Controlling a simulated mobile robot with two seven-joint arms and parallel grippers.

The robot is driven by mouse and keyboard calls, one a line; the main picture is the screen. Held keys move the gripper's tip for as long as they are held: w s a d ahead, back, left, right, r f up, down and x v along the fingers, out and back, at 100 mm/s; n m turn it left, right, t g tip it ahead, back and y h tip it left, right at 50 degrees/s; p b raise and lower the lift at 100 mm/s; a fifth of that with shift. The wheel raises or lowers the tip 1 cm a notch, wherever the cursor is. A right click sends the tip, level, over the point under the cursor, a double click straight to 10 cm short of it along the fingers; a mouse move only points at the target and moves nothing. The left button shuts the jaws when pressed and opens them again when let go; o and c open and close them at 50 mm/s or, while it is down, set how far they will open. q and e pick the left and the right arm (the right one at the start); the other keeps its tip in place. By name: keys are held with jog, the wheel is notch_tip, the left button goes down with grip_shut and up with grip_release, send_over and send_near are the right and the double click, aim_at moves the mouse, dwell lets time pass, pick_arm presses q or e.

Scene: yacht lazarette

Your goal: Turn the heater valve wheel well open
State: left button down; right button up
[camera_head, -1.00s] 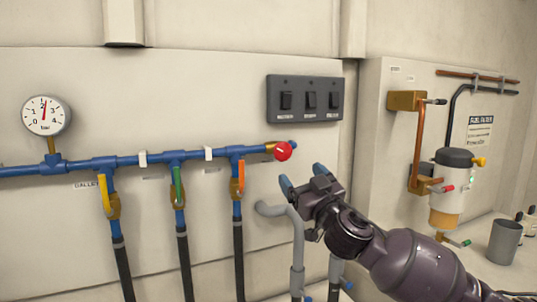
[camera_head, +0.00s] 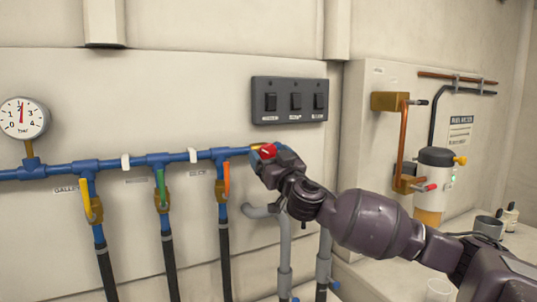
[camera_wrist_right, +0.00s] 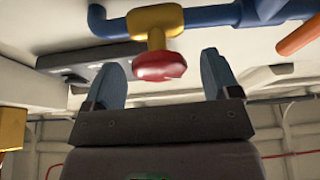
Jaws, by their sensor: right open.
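The heater valve wheel is a small red knob (camera_head: 267,151) on a brass fitting at the right end of the blue pipe (camera_head: 205,155). In the right wrist view the red wheel (camera_wrist_right: 159,66) hangs on its brass body (camera_wrist_right: 155,20) between and just beyond my two blue fingertips. My right gripper (camera_head: 268,160) is at the wheel in the head view and partly covers it. It is open, with a gap on both sides of the wheel in the wrist view (camera_wrist_right: 165,75). My left gripper is not in view.
Yellow (camera_head: 84,200), green (camera_head: 160,186) and orange (camera_head: 227,178) lever valves sit along the pipe to the left. A dark switch panel (camera_head: 290,100) is above the wheel. A pressure gauge (camera_head: 22,118) is at far left. Grey pipes (camera_head: 285,255) stand below my right arm.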

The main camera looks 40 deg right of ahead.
jog(key=shift+w+d+r, duration=0.15)
jog(key=shift+w+r, duration=0.15)
jog(key=shift+w, duration=0.25)
jog(key=c, duration=0.9)
